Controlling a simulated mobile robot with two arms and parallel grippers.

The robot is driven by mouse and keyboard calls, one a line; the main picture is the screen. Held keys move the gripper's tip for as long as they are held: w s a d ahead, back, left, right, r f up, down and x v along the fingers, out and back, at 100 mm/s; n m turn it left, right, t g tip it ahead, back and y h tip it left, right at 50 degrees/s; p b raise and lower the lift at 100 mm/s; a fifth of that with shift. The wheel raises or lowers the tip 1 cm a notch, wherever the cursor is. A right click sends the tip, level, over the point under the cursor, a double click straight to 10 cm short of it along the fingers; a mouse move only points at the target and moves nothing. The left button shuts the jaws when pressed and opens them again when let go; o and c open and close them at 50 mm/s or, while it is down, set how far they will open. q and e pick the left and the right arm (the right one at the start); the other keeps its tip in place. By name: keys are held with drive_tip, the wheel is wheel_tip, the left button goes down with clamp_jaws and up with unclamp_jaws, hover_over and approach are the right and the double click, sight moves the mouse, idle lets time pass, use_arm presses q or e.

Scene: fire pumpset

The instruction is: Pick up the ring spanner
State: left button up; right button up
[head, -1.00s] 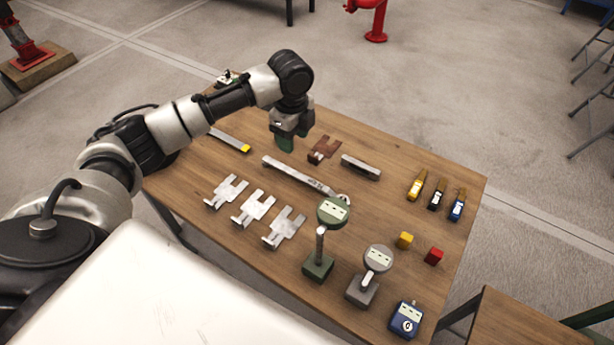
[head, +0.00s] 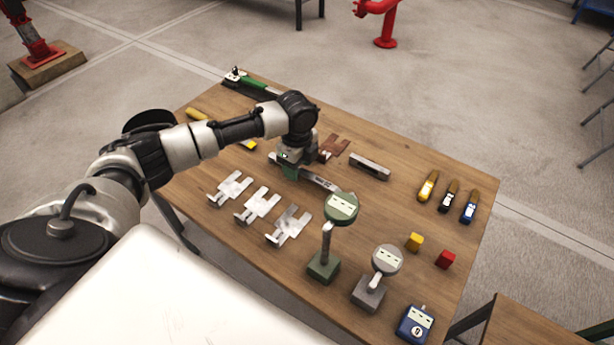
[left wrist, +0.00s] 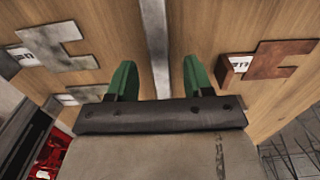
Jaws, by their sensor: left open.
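The ring spanner (head: 322,181) is a long silver bar lying on the wooden table in the head view; its middle and far end are partly hidden by my left gripper and its ring end by the green gauge. My left gripper (head: 291,172) is over the spanner's handle. In the left wrist view the green fingers of the gripper (left wrist: 159,80) are apart, and the spanner's bar (left wrist: 156,45) runs lengthwise between them. The fingers look low, but I cannot tell whether they touch the table. My right gripper is not in view.
Silver slotted shims (head: 260,205) lie left of the spanner, a rusty one (head: 334,147) and a grey bar (head: 370,166) beyond it. A green gauge (head: 341,209) and a grey gauge (head: 387,260) stand on the near side.

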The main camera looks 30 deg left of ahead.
use_arm(q)
drive_tip(key=shift+f, duration=0.75)
clamp_jaws()
drive_tip(key=shift+r, duration=0.1)
